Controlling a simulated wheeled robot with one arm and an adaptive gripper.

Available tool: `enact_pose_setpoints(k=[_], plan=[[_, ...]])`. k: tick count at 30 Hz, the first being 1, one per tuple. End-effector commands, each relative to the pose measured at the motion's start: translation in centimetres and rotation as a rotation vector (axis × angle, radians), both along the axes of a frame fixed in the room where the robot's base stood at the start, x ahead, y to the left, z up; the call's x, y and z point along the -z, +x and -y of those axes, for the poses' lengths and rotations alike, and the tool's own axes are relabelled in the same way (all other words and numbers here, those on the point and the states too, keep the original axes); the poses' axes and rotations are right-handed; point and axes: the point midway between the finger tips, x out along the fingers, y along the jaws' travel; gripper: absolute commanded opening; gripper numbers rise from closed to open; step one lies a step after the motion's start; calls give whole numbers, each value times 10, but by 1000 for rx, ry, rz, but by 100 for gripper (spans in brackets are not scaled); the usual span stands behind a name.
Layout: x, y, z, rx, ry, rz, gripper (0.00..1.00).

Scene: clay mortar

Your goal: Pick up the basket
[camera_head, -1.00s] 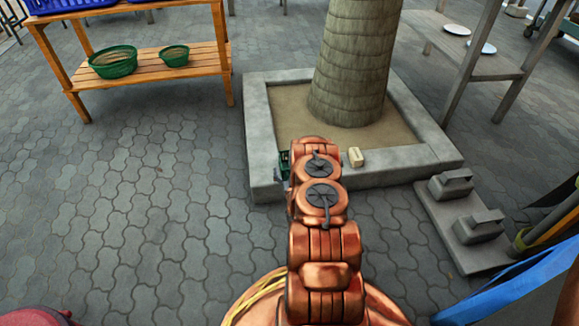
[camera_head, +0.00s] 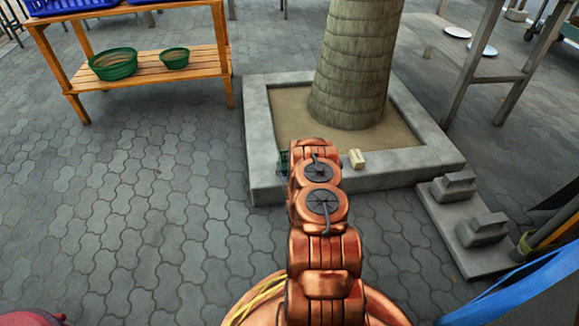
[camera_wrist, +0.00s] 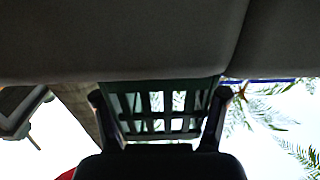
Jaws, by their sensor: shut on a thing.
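In the wrist view my gripper (camera_wrist: 160,98) has one dark finger on each side of a dark green slatted basket (camera_wrist: 158,123). The gripper is shut on the basket's lattice wall. A broad dark grey surface fills the top of that view, just above the basket. In the head view a small part of the green basket (camera_head: 283,160) shows left of my copper-coloured arm, by the stone planter. The arm hides the rest of it and the gripper. I cannot tell whether the basket touches the ground or the planter.
The square planter (camera_head: 262,183) holds a palm trunk (camera_head: 350,65) and a small beige block (camera_head: 357,159). A wooden shelf (camera_head: 140,72) with green bowls stands back left. Concrete weights (camera_head: 470,232) lie on the right.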

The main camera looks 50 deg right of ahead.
Motion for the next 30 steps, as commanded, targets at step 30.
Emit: enact_pose_setpoints(k=[30], plan=[[-41, -38, -21, 2, 5, -6, 30]])
